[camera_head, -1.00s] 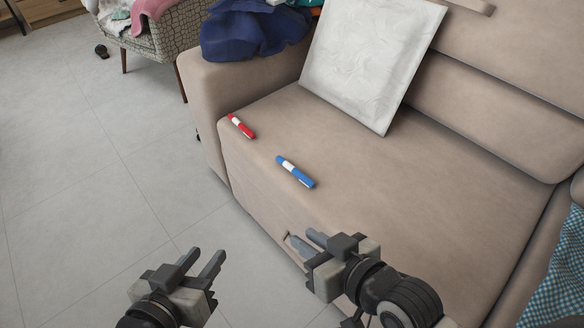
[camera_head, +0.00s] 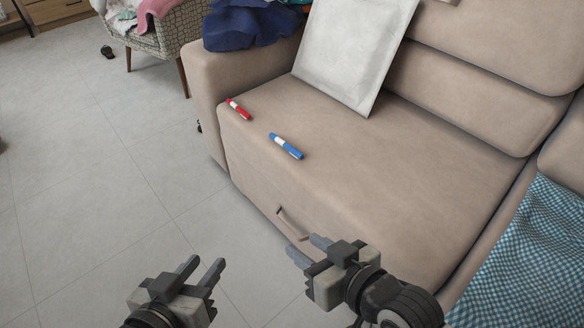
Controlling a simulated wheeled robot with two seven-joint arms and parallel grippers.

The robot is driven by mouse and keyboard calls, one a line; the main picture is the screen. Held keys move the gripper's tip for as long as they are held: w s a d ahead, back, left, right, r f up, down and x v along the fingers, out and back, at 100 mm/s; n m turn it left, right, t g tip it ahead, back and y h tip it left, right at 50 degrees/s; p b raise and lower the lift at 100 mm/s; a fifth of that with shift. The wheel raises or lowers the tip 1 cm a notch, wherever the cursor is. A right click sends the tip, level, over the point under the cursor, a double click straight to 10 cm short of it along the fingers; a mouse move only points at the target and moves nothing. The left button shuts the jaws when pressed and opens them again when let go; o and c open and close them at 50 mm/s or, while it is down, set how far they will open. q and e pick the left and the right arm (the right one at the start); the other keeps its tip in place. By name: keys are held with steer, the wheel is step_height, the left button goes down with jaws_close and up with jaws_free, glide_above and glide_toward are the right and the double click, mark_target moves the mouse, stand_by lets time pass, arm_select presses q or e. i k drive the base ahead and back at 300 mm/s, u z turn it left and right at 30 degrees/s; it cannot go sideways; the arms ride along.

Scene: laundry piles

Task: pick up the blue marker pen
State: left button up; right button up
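The blue marker pen (camera_head: 286,146), with a white band, lies on the sofa seat (camera_head: 400,180) near its front edge. My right gripper (camera_head: 308,247) is open and empty in front of the sofa, below the pen in the picture and apart from it. My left gripper (camera_head: 205,268) is open and empty over the floor, further left and away from the pen.
A red marker (camera_head: 238,109) lies left of the blue one. A white cushion (camera_head: 352,52) leans on the backrest. Blue cloth (camera_head: 247,27) covers the left armrest, and a checkered cloth (camera_head: 535,255) lies at right. A handle (camera_head: 291,224) sticks out of the sofa front.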

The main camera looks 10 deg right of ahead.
mark_target(294, 152)
steer(key=u, duration=0.6)
steer(key=i, duration=0.5)
steer(key=u, duration=0.05)
